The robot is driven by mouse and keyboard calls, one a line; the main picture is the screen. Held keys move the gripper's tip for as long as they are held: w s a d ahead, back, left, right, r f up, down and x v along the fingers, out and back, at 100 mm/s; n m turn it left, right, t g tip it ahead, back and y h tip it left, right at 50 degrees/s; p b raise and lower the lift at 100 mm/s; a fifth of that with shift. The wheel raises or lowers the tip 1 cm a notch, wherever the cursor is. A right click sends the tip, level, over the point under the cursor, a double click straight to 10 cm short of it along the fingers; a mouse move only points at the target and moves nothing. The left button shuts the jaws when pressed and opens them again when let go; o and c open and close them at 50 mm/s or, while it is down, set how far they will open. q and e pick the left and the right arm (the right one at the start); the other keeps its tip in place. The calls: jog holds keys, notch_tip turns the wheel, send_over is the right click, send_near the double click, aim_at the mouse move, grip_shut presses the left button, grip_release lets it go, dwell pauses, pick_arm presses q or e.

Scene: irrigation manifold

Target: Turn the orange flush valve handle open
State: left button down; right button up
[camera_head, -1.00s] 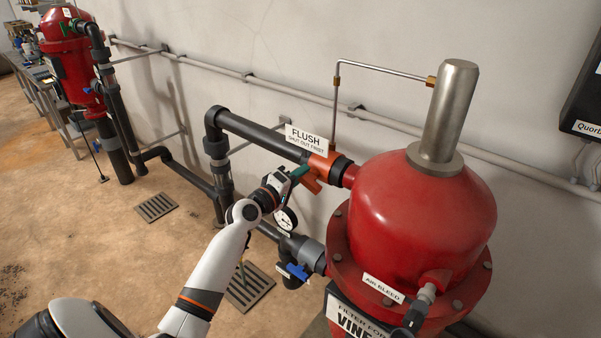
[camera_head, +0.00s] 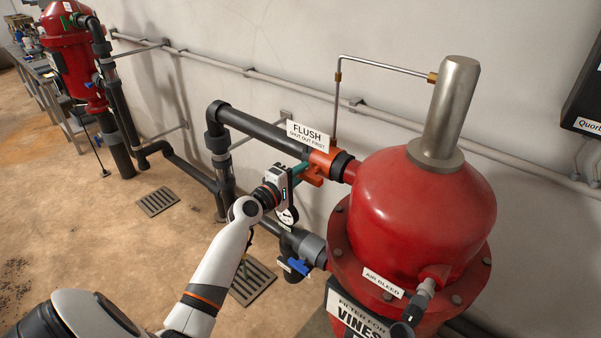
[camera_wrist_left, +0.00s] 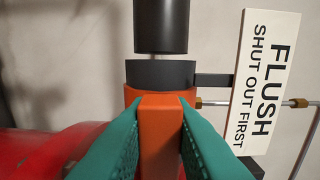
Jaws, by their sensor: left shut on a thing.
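The orange flush valve (camera_head: 322,158) sits on the black pipe beside the red filter tank, below a white FLUSH sign (camera_head: 310,136). Its orange handle (camera_head: 313,179) sticks out from the valve toward my arm. My left gripper (camera_head: 303,170) reaches it from the left. In the left wrist view, the green fingers (camera_wrist_left: 160,112) are shut on the orange handle (camera_wrist_left: 160,135), one on each side. The FLUSH sign (camera_wrist_left: 265,80) stands to the right there. My right gripper is not in view.
The red filter tank (camera_head: 420,215) stands close on the right. A thin metal tube (camera_head: 385,66) rises behind. Open floor (camera_head: 90,220) lies left.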

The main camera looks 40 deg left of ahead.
pick_arm(q)
jog(key=c, duration=1.3)
grip_release()
jog(key=s+a+b, duration=0.1)
jog(key=s+b, duration=0.1)
jog(key=s, duration=1)
jog(key=shift+b, duration=0.4)
